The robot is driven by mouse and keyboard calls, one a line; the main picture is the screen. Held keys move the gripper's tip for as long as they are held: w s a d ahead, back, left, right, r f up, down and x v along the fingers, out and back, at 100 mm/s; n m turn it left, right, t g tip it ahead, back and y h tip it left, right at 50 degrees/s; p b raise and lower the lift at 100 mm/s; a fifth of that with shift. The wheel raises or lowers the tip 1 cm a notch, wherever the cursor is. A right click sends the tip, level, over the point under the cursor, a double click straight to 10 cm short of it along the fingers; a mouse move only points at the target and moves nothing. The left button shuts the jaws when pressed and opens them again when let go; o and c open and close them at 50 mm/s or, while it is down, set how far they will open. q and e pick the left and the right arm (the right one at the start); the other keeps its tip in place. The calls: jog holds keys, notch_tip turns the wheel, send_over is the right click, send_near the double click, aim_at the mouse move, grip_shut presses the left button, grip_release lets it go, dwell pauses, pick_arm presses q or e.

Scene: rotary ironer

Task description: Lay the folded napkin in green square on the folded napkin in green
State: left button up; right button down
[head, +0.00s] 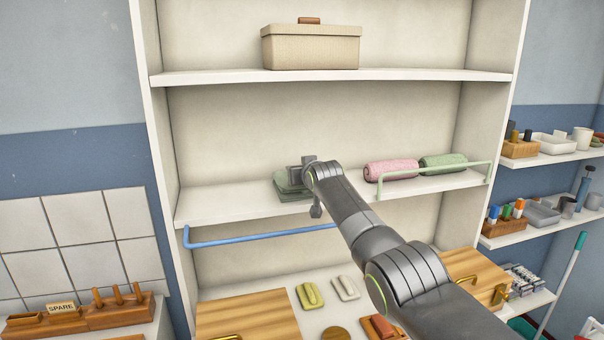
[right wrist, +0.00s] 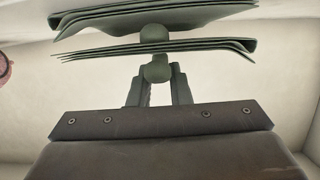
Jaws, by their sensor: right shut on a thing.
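My right gripper (head: 302,172) is over the left part of the middle shelf. In the right wrist view its fingers (right wrist: 157,80) are shut on the round green knob of a folded green napkin, the square one (right wrist: 205,46). The wrist picture appears upside down. The other folded green napkin (right wrist: 110,18) lies flat on the shelf, directly below the held one, with its own knob (right wrist: 154,33) between the two. The held napkin is level and touches or almost touches that knob; I cannot tell which. In the head view the green stack (head: 289,190) is partly hidden by my gripper. My left gripper is out of view.
A pink roll (head: 391,170) and a green roll (head: 443,162) lie to the right on the same shelf (head: 230,208), behind a pale green rail (head: 440,171). A blue rail (head: 250,236) runs below the shelf front. A lidded box (head: 311,48) stands on the shelf above.

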jog(key=shift+f, duration=0.3)
jog(key=c, duration=1.3)
grip_release()
jog(key=shift+o, duration=0.2)
jog(key=shift+s+r, duration=0.1)
jog(key=shift+s, duration=0.15)
